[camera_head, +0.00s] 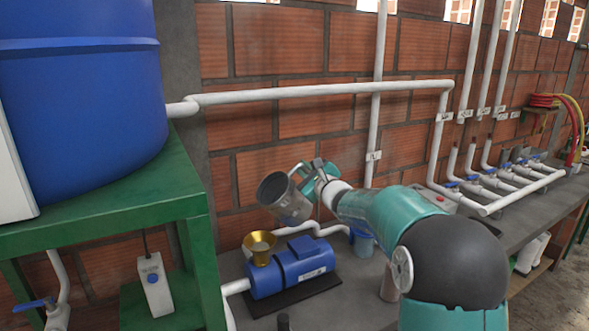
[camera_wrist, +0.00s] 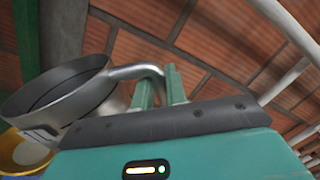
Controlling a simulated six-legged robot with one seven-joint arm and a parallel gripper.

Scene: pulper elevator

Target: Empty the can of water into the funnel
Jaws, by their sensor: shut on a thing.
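A grey metal can (camera_head: 286,200) is held in the air by its handle, tilted with its mouth to the upper left. It also shows in the wrist view (camera_wrist: 62,97), where its curved handle runs between the fingers. My gripper (camera_head: 312,178) is shut on the handle; the green fingers also show in the wrist view (camera_wrist: 160,88). The yellow funnel (camera_head: 259,246) sits on top of the blue pump (camera_head: 290,268), below and left of the can. Part of the funnel shows in the wrist view (camera_wrist: 30,152), below the can. I cannot see water leaving the can.
A large blue tank (camera_head: 80,90) stands on a green stand (camera_head: 150,200) at left. White pipes (camera_head: 320,90) run along the brick wall behind. Valves (camera_head: 485,178) line the bench at right.

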